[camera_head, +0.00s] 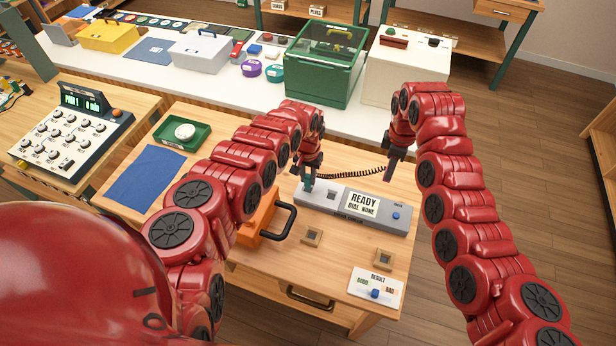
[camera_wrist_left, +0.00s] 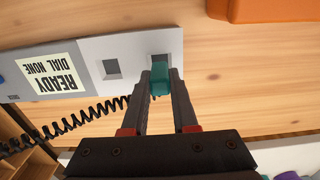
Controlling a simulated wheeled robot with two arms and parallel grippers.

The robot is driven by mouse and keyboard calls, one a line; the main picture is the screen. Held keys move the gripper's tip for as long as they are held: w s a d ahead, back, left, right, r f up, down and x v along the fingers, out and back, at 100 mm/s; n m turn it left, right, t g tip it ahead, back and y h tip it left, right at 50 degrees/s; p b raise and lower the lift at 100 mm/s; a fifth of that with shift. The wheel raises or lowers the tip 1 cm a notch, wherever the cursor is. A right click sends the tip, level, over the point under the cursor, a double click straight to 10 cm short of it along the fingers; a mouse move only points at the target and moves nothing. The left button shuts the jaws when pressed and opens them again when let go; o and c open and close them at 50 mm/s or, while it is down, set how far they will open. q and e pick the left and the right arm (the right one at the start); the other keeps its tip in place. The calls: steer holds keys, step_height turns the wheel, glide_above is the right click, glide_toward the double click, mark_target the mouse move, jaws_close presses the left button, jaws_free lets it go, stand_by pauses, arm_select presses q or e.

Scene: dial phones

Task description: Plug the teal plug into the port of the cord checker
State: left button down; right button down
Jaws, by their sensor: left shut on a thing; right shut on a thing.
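The cord checker (camera_head: 320,205) is a grey box on the wooden table, its display reading "READY DIAL NONE". My left gripper (camera_head: 308,184) is shut on the teal plug (camera_wrist_left: 160,80) at the checker's left end. In the left wrist view the plug's tip overlaps a dark square port (camera_wrist_left: 160,59); whether it is inside I cannot tell. A second square port (camera_wrist_left: 111,68) beside it is empty. A black coiled cord (camera_head: 350,173) runs to my right gripper (camera_head: 391,172), raised behind the checker's right part. Its jaws are shut on the cord's other end, mostly hidden.
An orange box (camera_head: 262,213) with a black handle stands left of the checker. Two small wooden square blocks (camera_head: 311,236) (camera_head: 383,259) and a result card (camera_head: 366,288) lie in front. A blue mat (camera_head: 145,178) and green tray (camera_head: 202,133) lie left.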

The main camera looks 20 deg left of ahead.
arm_select(q)
steer(key=shift+f, duration=0.1)
steer(key=shift+w+d+f, duration=0.15)
steer(key=shift+d+f, duration=0.1)
steer(key=shift+f, duration=0.05)
steer(key=shift+f, duration=0.7)
steer(key=shift+a, duration=0.1)
steer(key=c, duration=1.1)
jaws_free()
steer(key=o, duration=0.6)
